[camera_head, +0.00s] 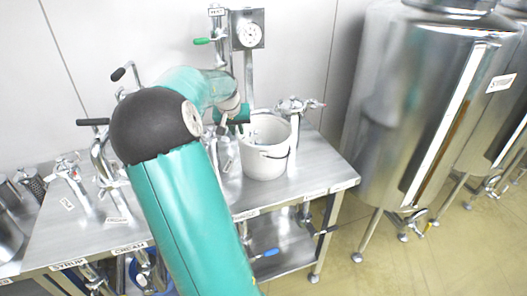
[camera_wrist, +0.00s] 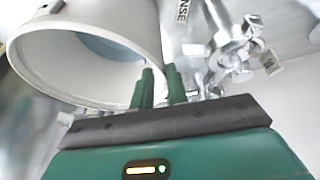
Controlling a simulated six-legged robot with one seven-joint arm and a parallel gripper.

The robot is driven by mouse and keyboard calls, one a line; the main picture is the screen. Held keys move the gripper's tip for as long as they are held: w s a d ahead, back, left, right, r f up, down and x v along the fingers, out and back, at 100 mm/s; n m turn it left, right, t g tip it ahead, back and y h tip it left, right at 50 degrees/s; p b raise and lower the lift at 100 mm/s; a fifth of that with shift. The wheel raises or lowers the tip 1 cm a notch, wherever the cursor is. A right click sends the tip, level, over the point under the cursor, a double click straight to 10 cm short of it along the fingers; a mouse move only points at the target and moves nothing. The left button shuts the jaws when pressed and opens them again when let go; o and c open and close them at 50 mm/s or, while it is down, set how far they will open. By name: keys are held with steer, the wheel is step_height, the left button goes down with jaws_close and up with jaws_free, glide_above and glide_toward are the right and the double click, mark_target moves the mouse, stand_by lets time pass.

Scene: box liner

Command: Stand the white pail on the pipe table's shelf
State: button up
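The white pail (camera_head: 264,160) stands upright on the top of the pipe table (camera_head: 318,165), near its right end. In the wrist view the pail (camera_wrist: 75,20) shows its round open mouth at the upper left, with a bluish inside. My gripper (camera_head: 243,118) is at the pail's left rim. In the wrist view its green fingers (camera_wrist: 162,85) are close together, one on each side of the rim, and look shut on it. The table's lower shelf (camera_head: 275,240) is a metal sheet under the top, partly hidden by my arm.
Metal taps stand at the table's left (camera_head: 72,178) and behind the pail (camera_head: 297,106). A gauge post (camera_head: 248,35) rises at the back. A blue-handled valve (camera_head: 265,254) is at the shelf. Large steel tanks (camera_head: 425,100) stand right; the floor before them is clear.

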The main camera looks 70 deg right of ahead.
steer(key=x, duration=0.5)
steer(key=shift+w+a, duration=0.15)
steer(key=shift+c, duration=0.2)
jaws_close()
steer(key=shift+r, duration=0.15)
stand_by(0.9)
